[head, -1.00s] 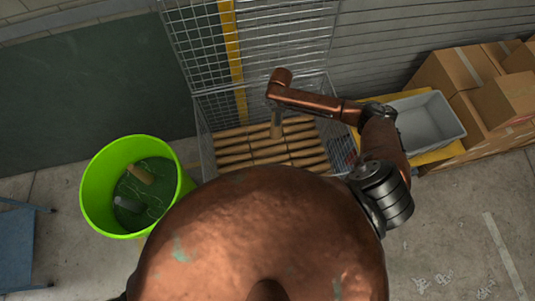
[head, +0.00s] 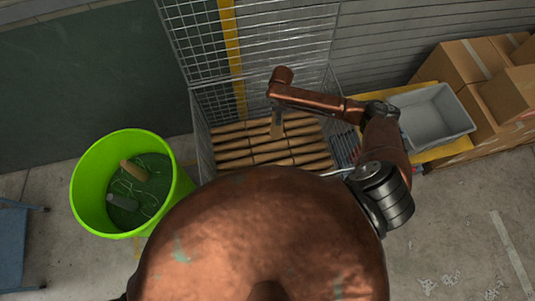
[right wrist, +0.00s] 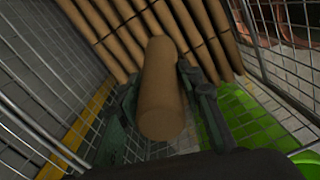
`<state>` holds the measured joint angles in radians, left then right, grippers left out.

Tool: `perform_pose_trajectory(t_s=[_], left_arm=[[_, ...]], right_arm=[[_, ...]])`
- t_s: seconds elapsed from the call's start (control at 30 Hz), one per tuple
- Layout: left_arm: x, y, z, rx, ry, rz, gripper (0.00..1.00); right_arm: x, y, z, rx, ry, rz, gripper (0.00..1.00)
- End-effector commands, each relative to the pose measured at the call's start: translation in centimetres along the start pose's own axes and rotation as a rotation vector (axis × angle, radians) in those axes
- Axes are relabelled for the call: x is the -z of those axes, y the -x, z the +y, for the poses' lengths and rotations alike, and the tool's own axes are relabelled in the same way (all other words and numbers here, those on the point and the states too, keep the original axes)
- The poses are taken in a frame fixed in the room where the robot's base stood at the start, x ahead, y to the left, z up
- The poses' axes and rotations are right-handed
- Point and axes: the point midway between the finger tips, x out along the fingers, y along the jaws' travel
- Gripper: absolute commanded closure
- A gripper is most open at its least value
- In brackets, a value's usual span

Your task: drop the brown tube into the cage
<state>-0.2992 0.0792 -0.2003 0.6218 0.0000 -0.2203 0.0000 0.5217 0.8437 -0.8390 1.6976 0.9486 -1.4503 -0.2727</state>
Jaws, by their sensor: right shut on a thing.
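The brown tube (right wrist: 162,100) is held between the two fingers of my right gripper (right wrist: 158,80) in the right wrist view, its round end toward the camera. In the head view my right gripper (head: 277,118) points down over the wire cage (head: 203,150), and the held tube (head: 277,131) shows only slightly below it. Rows of similar brown tubes (right wrist: 100,30) lie in the cage beyond the held one. Mesh walls stand on both sides of the gripper. I cannot tell whether the held tube touches those below. My left gripper is out of view.
A green bucket (head: 83,190) left of the cage holds a brown tube (head: 134,170) and a grey one (head: 122,200). A grey bin (head: 436,122) and cardboard boxes (head: 463,65) stand to the right. A blue stand (head: 14,245) is at the left edge.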

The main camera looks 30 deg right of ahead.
Motion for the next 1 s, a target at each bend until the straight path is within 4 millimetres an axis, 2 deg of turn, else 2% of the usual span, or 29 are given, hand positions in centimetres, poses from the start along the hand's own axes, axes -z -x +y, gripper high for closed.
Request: perform_pose_trajectory(t_s=[0.07, 0.1, 0.37, 0.73, 0.87, 1.0], left_arm=[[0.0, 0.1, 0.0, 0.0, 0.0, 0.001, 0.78], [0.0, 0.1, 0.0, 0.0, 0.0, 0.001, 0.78], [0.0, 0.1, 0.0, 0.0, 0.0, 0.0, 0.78], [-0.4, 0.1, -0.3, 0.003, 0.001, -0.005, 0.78], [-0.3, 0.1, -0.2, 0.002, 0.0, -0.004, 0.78], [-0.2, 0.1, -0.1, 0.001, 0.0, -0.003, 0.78]], right_arm=[[0.0, 0.1, 0.0, -0.001, 0.0, 0.0, 0.89], [0.0, 0.1, 0.0, -0.001, 0.0, 0.001, 0.65], [0.0, 0.1, 0.0, 0.0, 0.0, 0.001, 0.47], [0.1, 0.6, 0.0, -0.001, 0.0, 0.001, 0.46], [0.1, 2.3, 0.1, -0.003, 0.002, 0.003, 0.46], [0.1, 5.2, 0.1, -0.005, 0.002, 0.003, 0.46]])
